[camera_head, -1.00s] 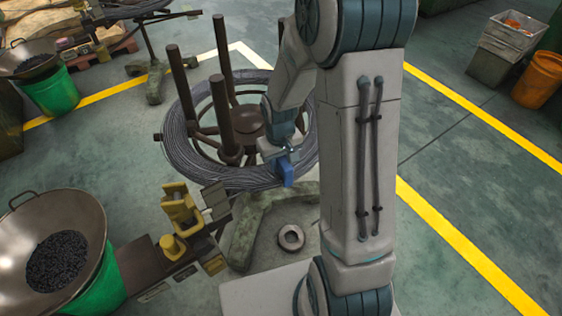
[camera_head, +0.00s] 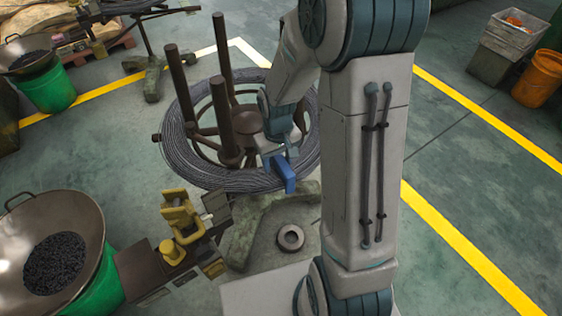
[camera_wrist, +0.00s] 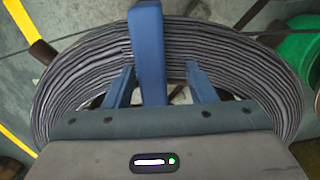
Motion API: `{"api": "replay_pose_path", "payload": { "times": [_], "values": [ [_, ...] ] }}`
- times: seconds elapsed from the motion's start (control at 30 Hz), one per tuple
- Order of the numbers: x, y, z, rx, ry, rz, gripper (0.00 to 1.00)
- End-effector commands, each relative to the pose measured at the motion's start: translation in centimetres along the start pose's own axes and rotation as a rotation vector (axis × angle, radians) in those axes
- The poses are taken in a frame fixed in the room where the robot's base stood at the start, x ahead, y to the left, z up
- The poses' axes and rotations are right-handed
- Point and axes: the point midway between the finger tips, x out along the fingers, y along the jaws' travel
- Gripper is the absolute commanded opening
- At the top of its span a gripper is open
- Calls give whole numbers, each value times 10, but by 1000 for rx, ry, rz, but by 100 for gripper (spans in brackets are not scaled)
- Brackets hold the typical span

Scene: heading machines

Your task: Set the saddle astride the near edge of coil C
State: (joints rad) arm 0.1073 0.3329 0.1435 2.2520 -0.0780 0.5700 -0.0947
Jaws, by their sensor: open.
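The saddle (camera_head: 284,174) is a blue bar-shaped piece at the near side of a coil of grey wire (camera_head: 200,172). In the wrist view the saddle (camera_wrist: 149,45) lies across the band of the coil (camera_wrist: 80,72), reaching past its outer edge. Whether it straddles the wire on both sides is hidden. My gripper (camera_wrist: 160,66) is open, its two blue fingers apart on either side of the saddle with a gap showing at each side. In the head view my gripper (camera_head: 277,153) is just above the coil's near edge, partly hidden by my wrist. I see no letter on the coil.
Brown posts (camera_head: 222,112) of the coil's stand rise inside the ring, close to my arm. A yellow fixture (camera_head: 178,215) and a wide metal bowl (camera_head: 80,215) are at the left. A small grey ring (camera_head: 291,237) lies in front. Open floor (camera_head: 450,170) is at the right.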

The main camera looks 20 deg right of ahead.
Motion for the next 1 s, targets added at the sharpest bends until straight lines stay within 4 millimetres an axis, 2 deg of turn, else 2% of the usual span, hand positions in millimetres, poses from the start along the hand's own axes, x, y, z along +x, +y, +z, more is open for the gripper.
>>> {"api": "replay_pose_path", "payload": {
  "times": [0.03,0.1,0.3,0.4,1.0],
  "values": [
    [-21,2,2,5,15,5,51],
    [-41,4,4,9,23,8,51],
    [-88,7,8,14,36,12,51],
    [-104,7,9,15,38,12,51],
    [-143,7,9,13,39,12,51]
  ]
}}
